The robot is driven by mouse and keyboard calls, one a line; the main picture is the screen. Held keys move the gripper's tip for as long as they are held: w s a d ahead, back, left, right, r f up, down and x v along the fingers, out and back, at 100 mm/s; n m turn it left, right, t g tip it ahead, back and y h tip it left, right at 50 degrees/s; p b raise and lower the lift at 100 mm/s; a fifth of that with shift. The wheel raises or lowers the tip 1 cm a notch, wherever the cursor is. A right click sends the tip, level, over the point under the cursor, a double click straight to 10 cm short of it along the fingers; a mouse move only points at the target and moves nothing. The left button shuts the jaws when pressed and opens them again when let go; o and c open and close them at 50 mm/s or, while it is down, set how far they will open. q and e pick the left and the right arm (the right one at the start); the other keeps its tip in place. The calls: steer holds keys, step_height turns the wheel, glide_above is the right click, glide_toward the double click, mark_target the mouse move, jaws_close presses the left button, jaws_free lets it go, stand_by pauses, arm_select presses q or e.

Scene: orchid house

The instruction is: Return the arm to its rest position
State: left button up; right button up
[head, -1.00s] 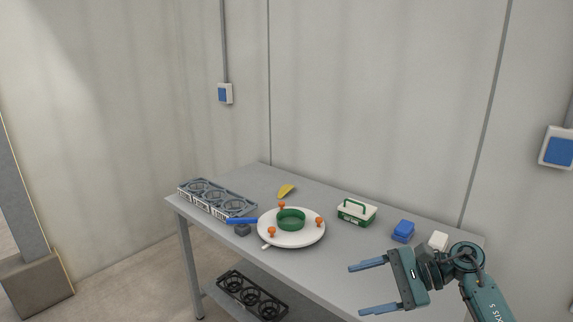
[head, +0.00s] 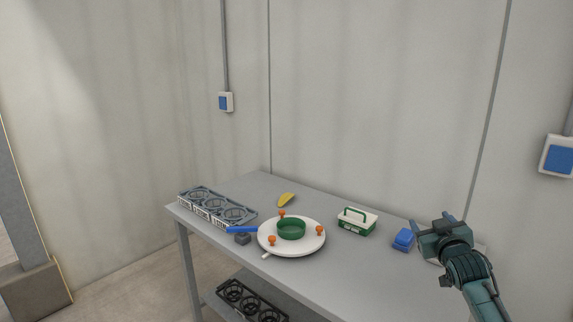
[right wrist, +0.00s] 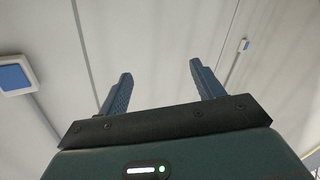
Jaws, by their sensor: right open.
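My right gripper (head: 432,222) is at the right of the head view, in front of the table's right end, with its fingers pointing away and up. In the right wrist view its two fingers (right wrist: 160,85) stand apart with nothing between them, and only the wall and wall boxes show beyond. It hides most of a white item (head: 480,248) at the table's right end. My left gripper does not show in any view.
The grey table (head: 335,275) holds a rack (head: 212,208), a white turntable (head: 285,246) with a green ring (head: 291,229), a yellow item (head: 286,199), a green-and-white box (head: 357,221) and blue blocks (head: 403,239). A black tray (head: 250,300) lies on the lower shelf.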

steer(key=s+a+f+n+g+y, duration=0.1)
steer(key=s+a+f, duration=0.35)
steer(key=f, duration=0.25)
steer(key=s+a+f+g+y, duration=0.1)
steer(key=s+a+f, duration=0.2)
steer(key=s+f, duration=0.3)
steer(key=s+a+f+g+y, duration=0.1)
steer(key=s+a+f, duration=0.3)
steer(key=s, duration=0.5)
steer(key=s+a+f+g+y, duration=0.1)
steer(key=s+a+f, duration=0.3)
steer(key=s, duration=0.6)
steer(key=s+a+f+g+y, duration=0.1)
steer(key=s+a+f, duration=0.4)
steer(key=s, duration=0.5)
steer(key=shift+a+g, duration=0.45)
steer(key=shift+g, duration=0.25)
